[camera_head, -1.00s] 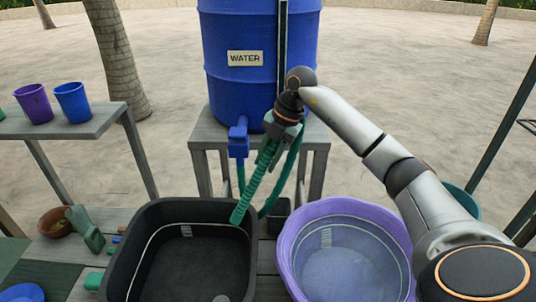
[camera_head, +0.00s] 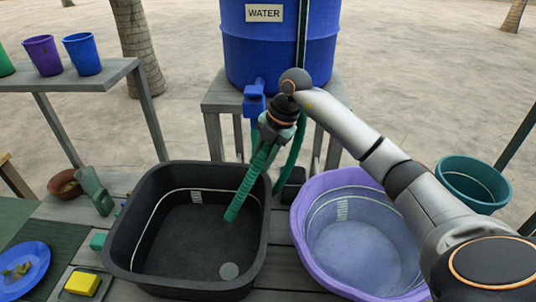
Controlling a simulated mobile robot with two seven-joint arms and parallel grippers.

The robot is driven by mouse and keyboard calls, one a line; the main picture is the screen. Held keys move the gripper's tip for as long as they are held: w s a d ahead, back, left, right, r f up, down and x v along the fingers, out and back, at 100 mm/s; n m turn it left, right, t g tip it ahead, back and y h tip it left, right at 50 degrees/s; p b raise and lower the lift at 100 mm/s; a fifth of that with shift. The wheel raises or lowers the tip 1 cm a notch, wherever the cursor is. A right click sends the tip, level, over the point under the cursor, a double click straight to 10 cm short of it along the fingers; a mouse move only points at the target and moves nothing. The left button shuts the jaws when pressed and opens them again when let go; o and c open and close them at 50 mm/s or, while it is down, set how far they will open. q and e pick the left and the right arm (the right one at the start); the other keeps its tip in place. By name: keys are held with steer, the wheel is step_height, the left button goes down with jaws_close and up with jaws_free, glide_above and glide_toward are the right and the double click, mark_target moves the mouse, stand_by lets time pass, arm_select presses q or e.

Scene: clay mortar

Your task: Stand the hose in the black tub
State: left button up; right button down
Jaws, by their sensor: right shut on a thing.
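The green ribbed hose (camera_head: 249,186) hangs at a slant from my right gripper (camera_head: 268,146), which is shut on it. Its free end points down and left and shows against the inside of the black tub (camera_head: 118,232), near the right wall. I cannot tell whether the end touches the tub. The rest of the hose (camera_head: 293,150) loops behind the gripper, toward the blue water barrel. The tub stands on the grey slatted table and looks empty, with a round grey disc on its floor. My left gripper is not in view.
A purple tub (camera_head: 300,232) stands close on the right, under my right arm. The blue barrel (camera_head: 280,45) with its blue tap (camera_head: 254,100) stands behind on a stand (camera_head: 222,97). A yellow sponge (camera_head: 82,283) and blue plate (camera_head: 22,268) lie front left.

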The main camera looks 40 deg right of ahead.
mark_target(249, 181)
steer(key=shift+w+a+f+b, duration=0.1)
steer(key=shift+a+f+b, duration=0.4)
steer(key=shift+f, duration=0.55)
steer(key=shift+w+a+f+b, duration=0.15)
steer(key=shift+a+f+b, duration=0.1)
steer(key=shift+a+f, duration=0.7)
steer(key=shift+w+a+f+b, duration=0.1)
steer(key=shift+a+f+b, duration=0.3)
steer(key=shift+f, duration=0.8)
jaws_free()
steer(key=shift+r, duration=0.1)
steer(key=p+v, duration=0.6)
steer(key=v, duration=0.1)
steer(key=p+v, duration=0.3)
steer(key=shift+w+a+r, duration=0.1)
steer(key=shift+a+r, duration=0.05)
steer(key=shift+r, duration=0.3)
